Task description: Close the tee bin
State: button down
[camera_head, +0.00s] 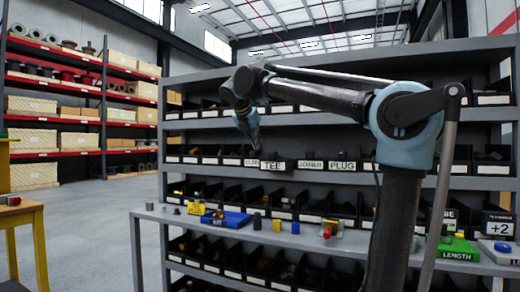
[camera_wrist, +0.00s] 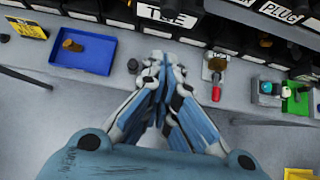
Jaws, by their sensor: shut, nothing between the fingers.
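The tee bin is a black bin with a white TEE label (camera_head: 272,165) on the middle shelf of the grey rack, left of the JOINER and PLUG bins. Its label also shows at the top of the wrist view (camera_wrist: 168,15). I cannot tell how far the bin stands out from its row. My gripper (camera_head: 252,143) is up and slightly left of the label in the head view. In the wrist view my gripper (camera_wrist: 160,65) has its fingers together and empty, pointing toward the rack below the label. The bin's inside is hidden.
A grey work ledge (camera_head: 275,235) runs below the bins. On it are a blue tray (camera_head: 226,218), a red-handled valve (camera_head: 330,229), small fittings and a green LENGTH tray (camera_head: 455,248). JOINER (camera_head: 310,165) and PLUG (camera_head: 343,166) bins sit to the right. Open floor lies left.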

aim_at(280, 161)
jog(key=w+d+f, duration=0.3)
jog(key=w+f, duration=0.3)
jog(key=w, duration=0.3)
jog(key=shift+w+d, duration=0.2)
jog(key=shift+d, duration=0.05)
jog(key=w+d, duration=0.1)
jog(key=w, duration=0.2)
jog(key=w+d, duration=0.1)
jog(key=w, duration=0.3)
jog(key=w+d, duration=0.2)
jog(key=w, duration=0.2)
jog(key=shift+w+d, duration=0.15)
jog(key=shift+w, duration=0.25)
jog(key=shift+r, duration=0.1)
